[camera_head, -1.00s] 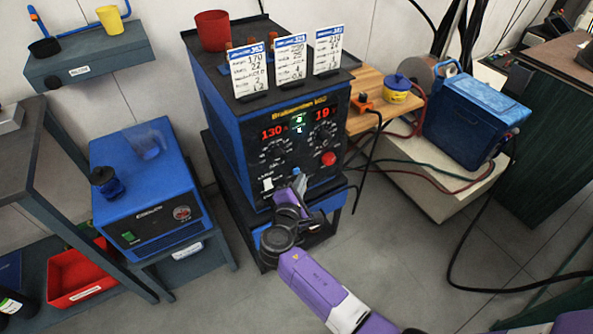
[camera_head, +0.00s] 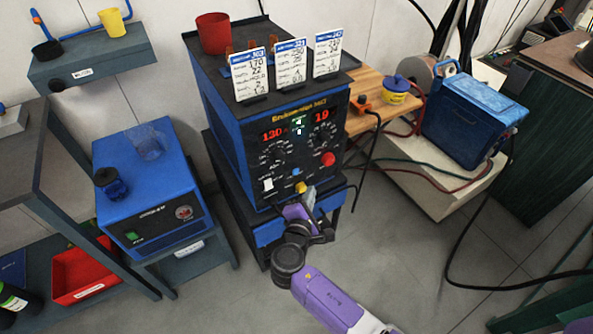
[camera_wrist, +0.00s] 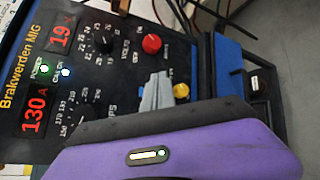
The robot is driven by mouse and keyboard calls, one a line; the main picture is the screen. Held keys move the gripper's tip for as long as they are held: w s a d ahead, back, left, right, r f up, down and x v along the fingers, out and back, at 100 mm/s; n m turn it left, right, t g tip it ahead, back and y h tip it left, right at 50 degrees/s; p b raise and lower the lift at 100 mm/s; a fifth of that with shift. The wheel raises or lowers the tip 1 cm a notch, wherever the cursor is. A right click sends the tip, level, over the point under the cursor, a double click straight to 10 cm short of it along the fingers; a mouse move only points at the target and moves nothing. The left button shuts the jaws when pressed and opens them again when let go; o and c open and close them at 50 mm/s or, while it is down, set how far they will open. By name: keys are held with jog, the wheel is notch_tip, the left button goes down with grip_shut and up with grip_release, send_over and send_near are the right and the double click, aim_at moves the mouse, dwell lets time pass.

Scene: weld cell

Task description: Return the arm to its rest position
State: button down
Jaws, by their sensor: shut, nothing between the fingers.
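My arm reaches up from the bottom of the head view, its purple and white links bent at a dark joint. My gripper (camera_head: 308,196) is in front of the lower panel of the blue and black welding machine (camera_head: 228,120). In the wrist view the grey fingers of my gripper (camera_wrist: 156,92) are together with nothing between them. They show beside a yellow fitting (camera_wrist: 181,91) on the panel, seemingly apart from it. The purple hand hides part of the panel there.
The machine's panel has a red knob (camera_head: 328,159) and lit red displays. Cards and a red cup (camera_head: 213,33) stand on top. A blue unit (camera_head: 150,185) is at left, a blue case (camera_head: 474,112) at right. Cables run over the floor at right. Floor in front is clear.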

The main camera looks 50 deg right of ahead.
dwell(0.6)
jog(key=w+a+m+t+y, duration=0.2)
jog(key=w+a+t+y, duration=0.25)
jog(key=a, duration=0.25)
jog(key=s+a+r+m+t+y+p, duration=0.1)
jog(key=s+a+r+m+t+y, duration=0.2)
jog(key=s+a+y, duration=0.45)
jog(key=s+a+r+m+p, duration=0.2)
jog(key=s+a+r+m, duration=0.1)
jog(key=s+r, duration=0.6)
jog(key=s+a+r+m+y+p, duration=0.1)
jog(key=s+a+r+m, duration=0.2)
jog(key=s+r, duration=0.7)
jog(key=shift+s+a+m+p, duration=0.35)
jog(key=shift+s+m, duration=0.35)
jog(key=shift+s, duration=3.2)
